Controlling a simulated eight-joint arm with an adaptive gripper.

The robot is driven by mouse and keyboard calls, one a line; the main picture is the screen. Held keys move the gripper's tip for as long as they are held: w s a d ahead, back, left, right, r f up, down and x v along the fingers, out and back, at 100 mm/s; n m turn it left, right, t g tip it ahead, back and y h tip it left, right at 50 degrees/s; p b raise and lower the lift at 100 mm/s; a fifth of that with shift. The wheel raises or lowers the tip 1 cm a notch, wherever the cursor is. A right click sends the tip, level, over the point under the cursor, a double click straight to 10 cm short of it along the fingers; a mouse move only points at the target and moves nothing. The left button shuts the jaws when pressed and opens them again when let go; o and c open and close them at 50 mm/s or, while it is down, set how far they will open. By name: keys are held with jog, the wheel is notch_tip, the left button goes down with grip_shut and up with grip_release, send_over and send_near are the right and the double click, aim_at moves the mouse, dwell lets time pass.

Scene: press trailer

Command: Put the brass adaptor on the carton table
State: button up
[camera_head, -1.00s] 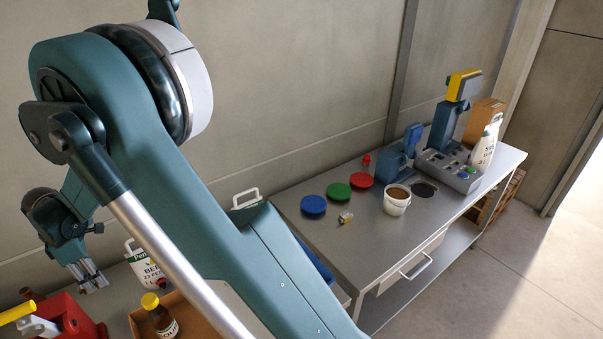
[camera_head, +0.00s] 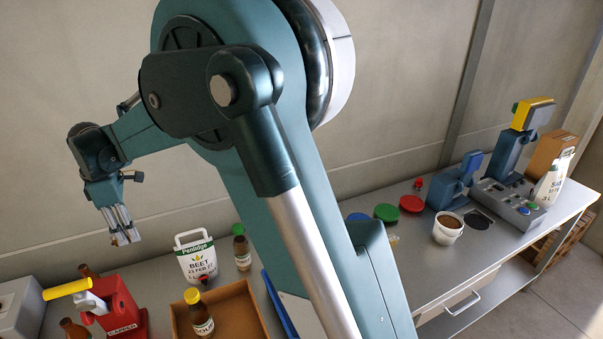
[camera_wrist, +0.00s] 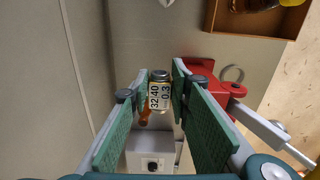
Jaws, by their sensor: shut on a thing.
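My gripper (camera_head: 122,240) hangs at the left, above the left bench (camera_head: 60,262), with its fingers pointing down. It is shut on the brass adaptor (camera_wrist: 159,92), a small brass-coloured piece with a grey top and a white label reading 32-40 and 0.3. In the wrist view the adaptor sits between the green finger pads (camera_wrist: 183,95). The left bench bears an open carton tray (camera_head: 255,300) with a yellow-capped bottle (camera_head: 200,315).
The right metal table (camera_head: 415,275) bears lids, a white tub (camera_head: 447,230), blue devices and a carton (camera_head: 550,150). My arm hides the middle.

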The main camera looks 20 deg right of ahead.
notch_tip(320, 180, up, 3)
jog(key=shift+r, duration=0.1)
jog(key=w+d+m, duration=0.2)
jog(key=d, duration=1.2)
jog(key=w+d+m, duration=0.2)
jog(key=d, duration=1.1)
jog(key=s+d+m, duration=0.3)
jog(key=d, duration=1.2)
jog(key=s+d+m, duration=0.3)
jog(key=d, duration=1.2)
jog(key=s+d+m+b, duration=0.1)
jog(key=s+d+m, duration=0.7)
jog(key=s+d, duration=2.2)
notch_tip(320, 180, down, 18)
jog(key=w+d, duration=0.1)
jog(key=d, duration=0.1)
jog(key=shift+w, duration=0.4)
